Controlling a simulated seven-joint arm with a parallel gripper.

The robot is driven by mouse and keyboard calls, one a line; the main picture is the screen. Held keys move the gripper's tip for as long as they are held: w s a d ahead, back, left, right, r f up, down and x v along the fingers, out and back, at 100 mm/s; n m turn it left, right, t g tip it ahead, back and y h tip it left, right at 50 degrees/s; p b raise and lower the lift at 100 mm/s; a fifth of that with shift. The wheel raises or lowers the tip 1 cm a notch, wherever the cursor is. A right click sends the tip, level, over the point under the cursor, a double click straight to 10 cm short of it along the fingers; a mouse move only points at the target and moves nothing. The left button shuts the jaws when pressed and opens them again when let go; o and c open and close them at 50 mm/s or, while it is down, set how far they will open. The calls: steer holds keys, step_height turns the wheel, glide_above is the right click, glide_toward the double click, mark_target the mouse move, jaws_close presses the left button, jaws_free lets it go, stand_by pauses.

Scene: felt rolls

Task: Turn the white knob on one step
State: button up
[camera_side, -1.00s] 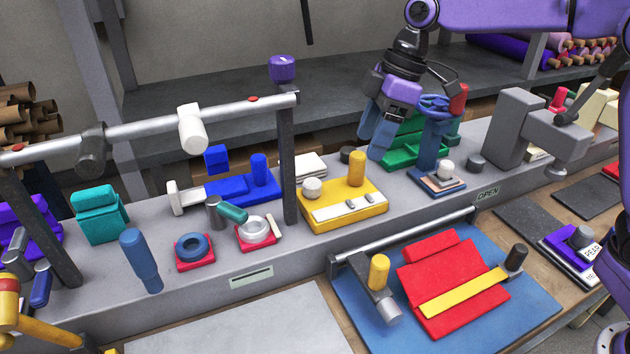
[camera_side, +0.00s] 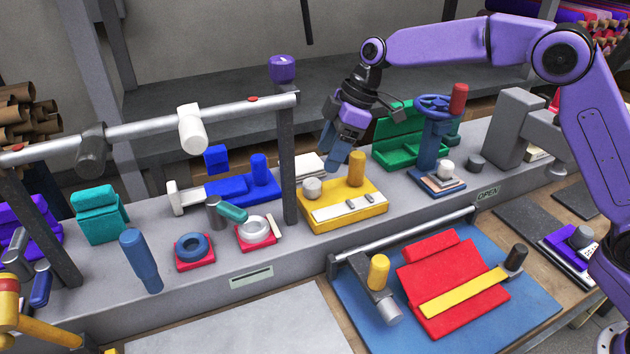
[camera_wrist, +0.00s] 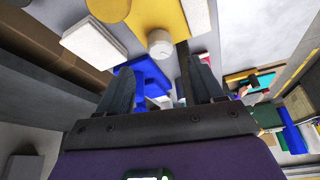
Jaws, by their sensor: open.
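A short white knob (camera_side: 312,188) stands on the left part of a yellow block (camera_side: 346,222) with a pale scale strip along its front. In the wrist view the white knob (camera_wrist: 160,42) shows beyond my fingertips, near the edge of the yellow block (camera_wrist: 150,18). My gripper (camera_side: 336,160) is open and empty, above and behind the block, up and to the right of the knob. In the wrist view its two dark fingers (camera_wrist: 163,76) are spread and apart from the knob. Other white knob-like parts are on the rail (camera_side: 192,128) and on a layered stack (camera_side: 446,168).
A yellow peg (camera_side: 356,168) rises from the same block, close to my fingers. A dark post (camera_side: 288,155) with a purple cap stands left of it. A green box (camera_side: 398,150) and blue handwheel (camera_side: 434,103) are to the right.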

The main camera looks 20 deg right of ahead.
mark_target(315, 182)
steer(key=x, duration=0.8)
steer(key=shift+f, duration=0.2)
steer(key=shift+c, duration=0.4)
steer(key=c, duration=1)
